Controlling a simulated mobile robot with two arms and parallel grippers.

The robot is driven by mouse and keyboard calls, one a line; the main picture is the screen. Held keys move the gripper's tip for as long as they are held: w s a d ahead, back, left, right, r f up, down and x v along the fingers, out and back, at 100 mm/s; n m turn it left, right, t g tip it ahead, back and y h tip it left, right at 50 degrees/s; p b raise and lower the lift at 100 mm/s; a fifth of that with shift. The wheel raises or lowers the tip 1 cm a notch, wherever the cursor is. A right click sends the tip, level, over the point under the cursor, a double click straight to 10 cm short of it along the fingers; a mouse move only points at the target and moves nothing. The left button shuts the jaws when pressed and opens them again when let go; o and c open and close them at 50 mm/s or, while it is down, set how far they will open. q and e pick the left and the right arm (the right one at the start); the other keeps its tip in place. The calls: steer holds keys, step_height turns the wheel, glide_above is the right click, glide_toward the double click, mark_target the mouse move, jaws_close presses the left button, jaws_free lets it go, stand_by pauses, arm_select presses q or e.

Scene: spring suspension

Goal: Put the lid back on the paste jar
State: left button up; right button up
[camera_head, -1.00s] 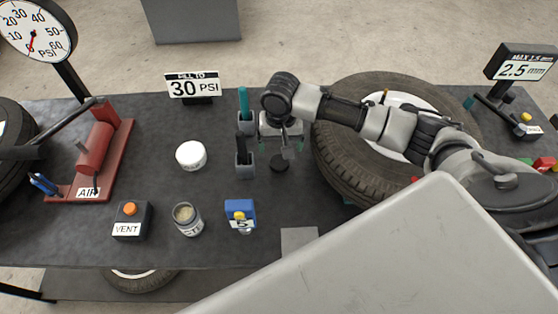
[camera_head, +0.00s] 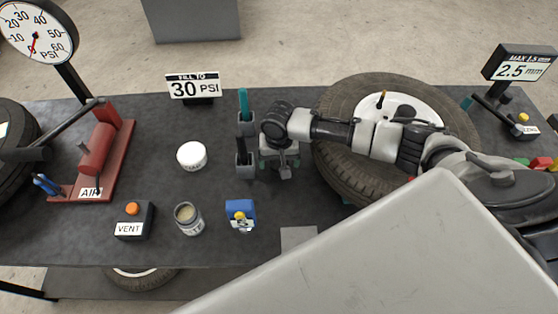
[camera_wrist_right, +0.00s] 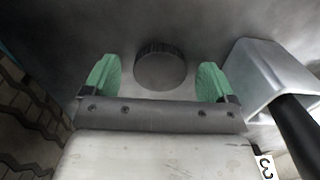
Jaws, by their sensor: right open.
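The open paste jar (camera_head: 188,219), a small grey jar with a label and pale paste inside, stands upright at the front left of the bench. A round black lid with a ridged rim (camera_wrist_right: 160,68) lies on the bench in the right wrist view. My right gripper (camera_head: 284,171) is pointed down over it. In the wrist view the gripper's green fingertips (camera_wrist_right: 158,80) are apart, one on each side of the lid, and empty. In the head view the gripper hides the lid. My left gripper is not in view.
A grey tool holder (camera_wrist_right: 265,72) stands close beside the gripper. A white round container (camera_head: 192,155), a blue block (camera_head: 240,214) and a VENT box (camera_head: 134,220) stand around the jar. A large tire (camera_head: 345,175) lies to the right.

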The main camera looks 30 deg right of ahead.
mark_target(279, 162)
steer(key=c, duration=1)
step_height(279, 162, up, 10)
steer(key=shift+r+b, duration=0.1)
steer(key=shift+b, duration=0.4)
